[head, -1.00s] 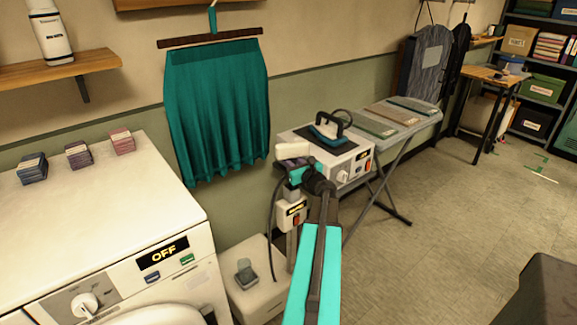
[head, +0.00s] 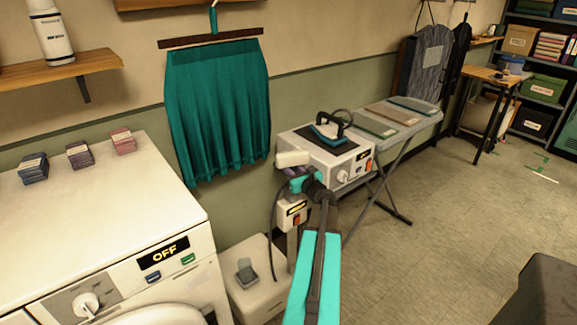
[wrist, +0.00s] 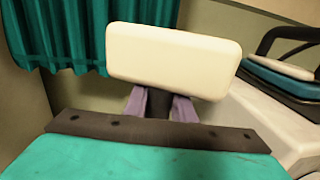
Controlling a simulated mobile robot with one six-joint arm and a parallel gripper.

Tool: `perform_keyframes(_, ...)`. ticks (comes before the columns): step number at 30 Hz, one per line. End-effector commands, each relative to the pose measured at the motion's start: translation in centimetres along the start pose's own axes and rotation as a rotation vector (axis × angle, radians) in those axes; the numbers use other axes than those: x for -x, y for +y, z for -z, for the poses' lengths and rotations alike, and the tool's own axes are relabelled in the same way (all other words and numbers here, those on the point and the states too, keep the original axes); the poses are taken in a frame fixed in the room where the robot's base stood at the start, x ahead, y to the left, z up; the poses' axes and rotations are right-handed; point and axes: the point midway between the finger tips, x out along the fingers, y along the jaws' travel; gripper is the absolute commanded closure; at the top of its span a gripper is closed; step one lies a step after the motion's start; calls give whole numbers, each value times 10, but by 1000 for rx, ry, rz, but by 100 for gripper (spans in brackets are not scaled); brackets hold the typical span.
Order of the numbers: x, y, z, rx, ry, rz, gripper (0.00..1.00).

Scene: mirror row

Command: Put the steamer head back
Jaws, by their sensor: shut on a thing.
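The steamer head (head: 292,159) is a cream-white block, held high beside the steamer's post. It fills the upper middle of the wrist view (wrist: 172,58), lying roughly level with a slight tilt. My gripper (head: 302,180) is shut on its dark neck, with the pale purple fingers on either side in the wrist view (wrist: 160,106). A dark hose (head: 273,205) hangs down on the left. The steamer's white control box (head: 291,213), with a small display and an orange switch, is just below my gripper. My arm hides part of the post and any holder there.
A teal skirt (head: 217,110) hangs on the wall to the left. A white station with an iron (head: 328,130) stands close on the right, before an ironing board (head: 420,105).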

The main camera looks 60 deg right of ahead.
Motion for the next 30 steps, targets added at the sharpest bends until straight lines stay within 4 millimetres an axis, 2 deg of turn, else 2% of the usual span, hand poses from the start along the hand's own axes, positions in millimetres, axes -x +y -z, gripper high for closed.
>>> perform_keyframes(3,0,0,3,0,-1,0,100)
perform_keyframes(4,0,0,3,0,0,0,76)
perform_keyframes(7,0,0,2,0,0,1,59)
perform_keyframes(22,1,-1,-2,0,0,1,59)
perform_keyframes(30,25,0,0,0,0,2,59)
